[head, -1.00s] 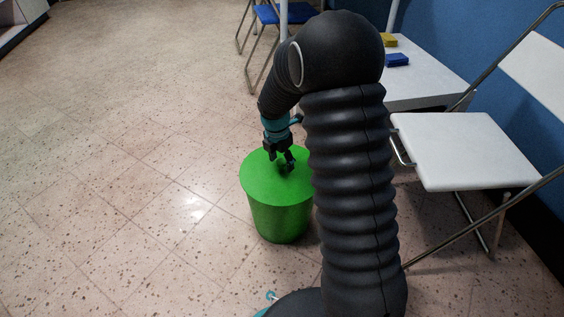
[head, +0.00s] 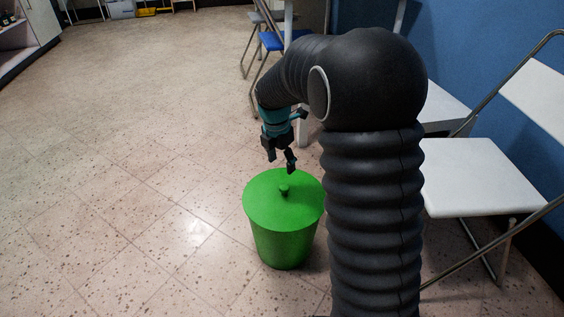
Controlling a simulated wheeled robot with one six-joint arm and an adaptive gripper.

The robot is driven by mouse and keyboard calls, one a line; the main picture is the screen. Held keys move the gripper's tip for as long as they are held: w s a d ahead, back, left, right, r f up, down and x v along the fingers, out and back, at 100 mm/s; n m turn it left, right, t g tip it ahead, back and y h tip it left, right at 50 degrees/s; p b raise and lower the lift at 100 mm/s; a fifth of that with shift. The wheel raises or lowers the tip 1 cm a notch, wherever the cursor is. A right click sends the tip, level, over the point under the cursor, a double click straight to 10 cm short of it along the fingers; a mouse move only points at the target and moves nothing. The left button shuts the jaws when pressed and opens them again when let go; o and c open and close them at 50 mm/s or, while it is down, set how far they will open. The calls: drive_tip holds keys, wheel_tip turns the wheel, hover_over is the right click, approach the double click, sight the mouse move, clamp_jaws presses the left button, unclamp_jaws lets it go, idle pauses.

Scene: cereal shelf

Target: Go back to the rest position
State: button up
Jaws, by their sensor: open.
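My gripper (head: 280,165) hangs from my bent arm in the middle of the head view, pointing down. Its fingers are apart and empty. It is above the far part of a green bin (head: 283,245) in the picture, clear of the lid's knob. The green lid (head: 262,205) lies on the bin, with a small dark green knob (head: 284,190) in its middle. My arm hides part of the area to the right of the bin.
A white folding chair (head: 475,180) stands at the right, by a blue wall (head: 450,50). A white table (head: 445,105) is partly hidden behind my arm. A blue-seated chair (head: 271,41) stands behind. The tiled floor (head: 120,140) at the left is clear.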

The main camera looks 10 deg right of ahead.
drive_tip(key=s+r+m+t+p, duration=0.2)
drive_tip(key=s+r+m+p, duration=0.3)
drive_tip(key=s+r+m, duration=0.6)
drive_tip(key=s+d+r+m+t+y+p, duration=0.1)
drive_tip(key=s+r+m+p, duration=0.4)
drive_tip(key=s+r+m, duration=0.6)
drive_tip(key=s+m+t, duration=0.1)
drive_tip(key=s+m, duration=0.1)
drive_tip(key=s, duration=0.5)
drive_tip(key=shift+s+d+r+m+t, duration=0.15)
drive_tip(key=shift+s+r+m+t, duration=0.05)
drive_tip(key=shift+s+m+t, duration=0.2)
